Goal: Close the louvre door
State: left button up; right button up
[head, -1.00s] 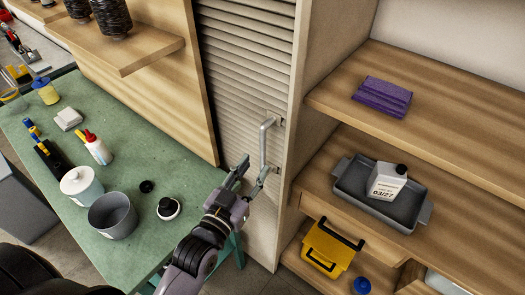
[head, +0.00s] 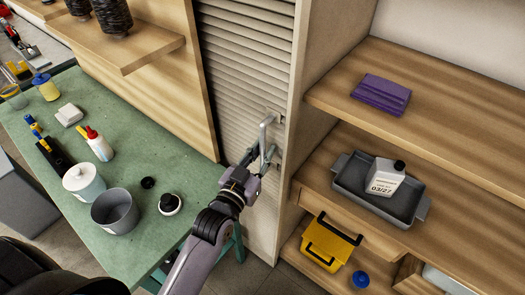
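The louvre door (head: 243,75) is a tall beige slatted panel between a wooden side panel and the shelf unit. A dark strip runs down its left edge; I cannot tell how far ajar it stands. Its grey bar handle (head: 265,134) is upright near the door's right edge. My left gripper (head: 262,153) is at the lower part of the handle, with its fingers apart on either side of the bar. I cannot tell whether they touch it. The gripper hides part of the lower handle.
A green table (head: 130,180) at the left holds a grey pot (head: 114,212), a white jar (head: 84,184) and bottles. The shelf unit at the right holds a purple cloth (head: 381,93), a grey tray (head: 420,207) with a white bottle, and a yellow bin (head: 330,243).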

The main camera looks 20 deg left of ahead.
pick_arm(q)
grip_shut()
dwell(0.6)
